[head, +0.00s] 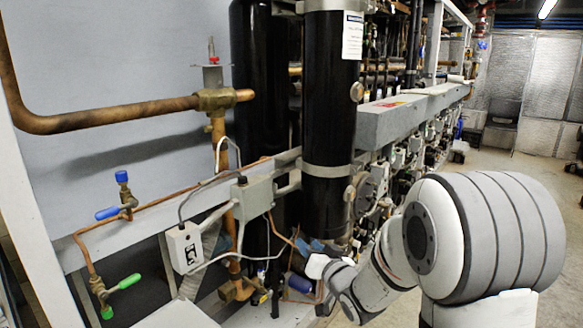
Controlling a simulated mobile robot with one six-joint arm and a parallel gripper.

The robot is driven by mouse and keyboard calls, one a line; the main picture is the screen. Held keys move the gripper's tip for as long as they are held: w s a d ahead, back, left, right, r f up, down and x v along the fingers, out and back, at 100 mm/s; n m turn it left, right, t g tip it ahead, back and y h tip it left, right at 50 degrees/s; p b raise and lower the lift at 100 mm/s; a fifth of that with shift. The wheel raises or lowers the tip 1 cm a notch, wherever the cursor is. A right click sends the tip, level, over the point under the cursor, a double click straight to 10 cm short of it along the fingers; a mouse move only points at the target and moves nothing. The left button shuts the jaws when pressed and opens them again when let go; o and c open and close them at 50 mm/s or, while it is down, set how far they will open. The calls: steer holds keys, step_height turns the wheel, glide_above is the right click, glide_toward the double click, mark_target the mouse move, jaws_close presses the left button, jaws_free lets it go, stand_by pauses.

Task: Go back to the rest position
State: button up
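My arm comes in from the lower right and reaches left toward the lower part of the compressor rack. My gripper (314,262) is at the far end of the arm, small in view, near the foot of the front black cylinder (329,120). Its fingers are hard to make out against the dark pipes and blue parts there. I cannot tell whether they are open or shut, or whether they touch anything.
A thick copper pipe (110,115) and a grey junction box (252,196) stand at left. Valves with blue (108,213) and green (130,281) handles stick out at lower left. A grey beam (395,118) runs back along the rack. Open floor (520,168) lies at right.

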steer(key=s+d+r+m+g+h+p, duration=0.1)
steer(key=s+d+r+g+h+p, duration=0.5)
steer(key=s+d, duration=0.45)
steer(key=s+r+g+p, duration=0.1)
steer(key=s+g+p, duration=0.1)
steer(key=s, duration=0.8)
steer(key=s+r+g+h+p, duration=0.1)
steer(key=s+g+p, duration=0.1)
steer(key=s+g, duration=0.3)
steer(key=s, duration=0.4)
steer(key=shift+s+a+r+n, duration=0.2)
steer(key=shift+s+r+n, duration=0.1)
steer(key=shift+s+r, duration=0.1)
